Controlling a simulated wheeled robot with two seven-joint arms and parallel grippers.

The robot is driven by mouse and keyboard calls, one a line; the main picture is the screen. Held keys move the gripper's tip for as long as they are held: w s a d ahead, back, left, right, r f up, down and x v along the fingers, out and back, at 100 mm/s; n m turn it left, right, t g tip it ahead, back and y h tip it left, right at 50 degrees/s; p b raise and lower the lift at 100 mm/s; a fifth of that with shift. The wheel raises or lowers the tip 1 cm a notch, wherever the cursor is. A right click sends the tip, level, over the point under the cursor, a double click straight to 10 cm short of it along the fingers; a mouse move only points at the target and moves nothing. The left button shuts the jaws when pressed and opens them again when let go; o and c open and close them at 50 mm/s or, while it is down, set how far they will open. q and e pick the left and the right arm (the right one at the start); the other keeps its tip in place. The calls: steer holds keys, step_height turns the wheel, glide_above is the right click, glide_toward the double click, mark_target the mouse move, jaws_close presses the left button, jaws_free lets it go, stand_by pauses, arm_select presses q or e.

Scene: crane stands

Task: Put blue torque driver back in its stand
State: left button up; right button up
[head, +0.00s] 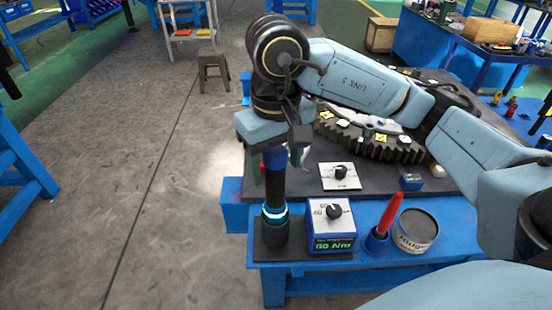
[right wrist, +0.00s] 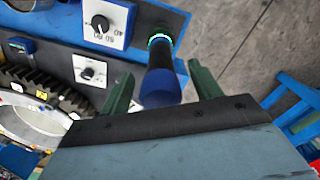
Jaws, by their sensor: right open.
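The blue torque driver (head: 274,160) stands upright at the front left of the blue bench, its blue end up and its dark body below. Its lower part is in a black stand (head: 276,238) with a lit cyan-green ring (head: 275,212). My right gripper (head: 276,167) is above the stand, with its fingers on either side of the driver's blue upper end. In the right wrist view the green fingers (right wrist: 161,70) are apart, with the driver (right wrist: 161,88) between them and a gap visible on each side. My left gripper is not in view.
Right of the stand are a dial box (head: 332,243) with a lit green display, a red-handled tool (head: 387,215) in a blue holder and a round tin (head: 415,231). Behind are a dial plate (head: 340,176) and a large gear (head: 375,145). Open floor lies left.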

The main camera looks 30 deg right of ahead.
steer(key=shift+r+p, duration=1.75)
steer(key=shift+r, duration=0.85)
step_height(320, 180, up, 13)
steer(key=p, duration=0.2)
steer(key=shift+r, duration=0.15)
